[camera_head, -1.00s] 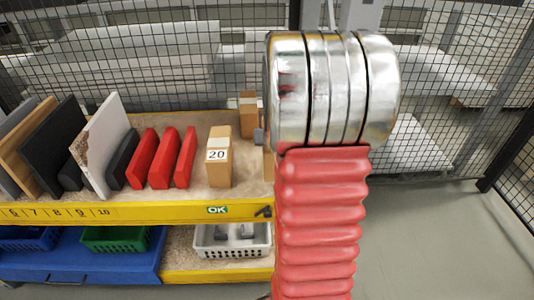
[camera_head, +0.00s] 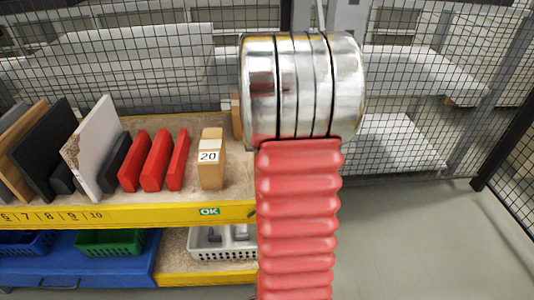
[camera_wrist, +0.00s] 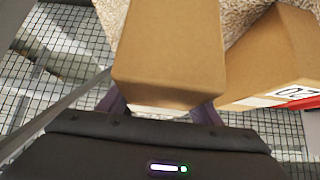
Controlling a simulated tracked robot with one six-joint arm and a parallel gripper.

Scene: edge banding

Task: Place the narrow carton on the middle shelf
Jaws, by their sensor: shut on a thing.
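A plain brown carton (camera_wrist: 168,45) fills the middle of the wrist view. My gripper (camera_wrist: 161,108) is shut on its near end, with a dark finger on each side. A second brown carton (camera_wrist: 270,60), labelled 20, is close on its right. In the head view the carton labelled 20 (camera_head: 211,165) stands upright on the yellow-edged upper shelf (camera_head: 130,214). A sliver of another brown carton (camera_head: 236,112) shows behind it, beside my arm; I cannot tell whether it is the held one. My arm hides the gripper there.
Red blocks (camera_head: 157,160) and leaning white (camera_head: 92,150) and dark panels stand left of the labelled carton. Below are a blue drawer (camera_head: 100,268), a green bin (camera_head: 108,243) and a white basket (camera_head: 215,246). Wire mesh (camera_head: 180,65) rises behind. The floor at right is clear.

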